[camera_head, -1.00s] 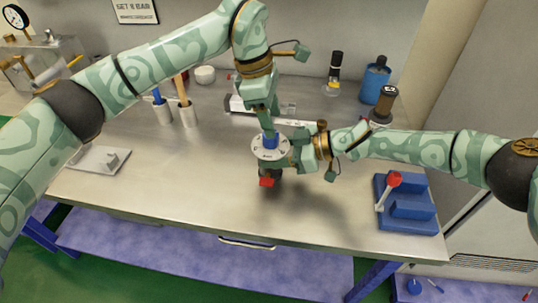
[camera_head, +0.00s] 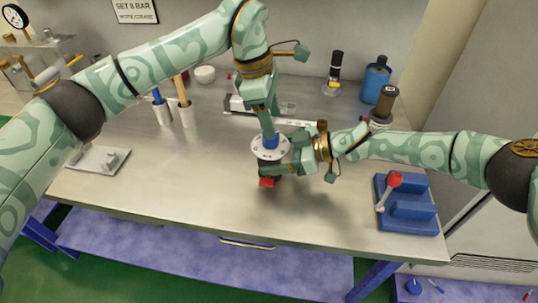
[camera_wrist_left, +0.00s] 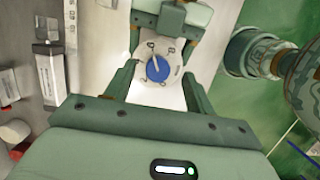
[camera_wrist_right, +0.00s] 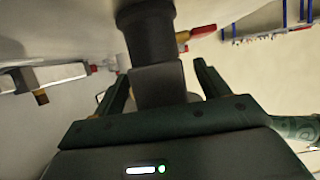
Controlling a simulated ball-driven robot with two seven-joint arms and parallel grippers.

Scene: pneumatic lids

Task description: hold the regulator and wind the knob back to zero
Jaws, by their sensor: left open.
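The regulator has a dark body, a white round dial plate (camera_head: 259,152) and a blue knob (camera_head: 270,141) on top. A red part (camera_head: 266,182) sticks out at its front. My right gripper (camera_wrist_right: 160,85) comes in from the right, with its fingers on either side of the dark body, and appears shut on it. My left gripper (camera_wrist_left: 155,80) is open and points down over the dial. In the left wrist view the blue knob (camera_wrist_left: 158,68) with its pale pointer lies between its fingers. Whether the fingers touch the knob is hard to tell.
On the steel bench (camera_head: 170,195), a blue fixture with a red-tipped lever (camera_head: 408,210) stands at the right. Bottles (camera_head: 375,80) stand at the back right. Cups with tools (camera_head: 185,115) and a grey plate (camera_head: 100,160) are at the left. The bench front is clear.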

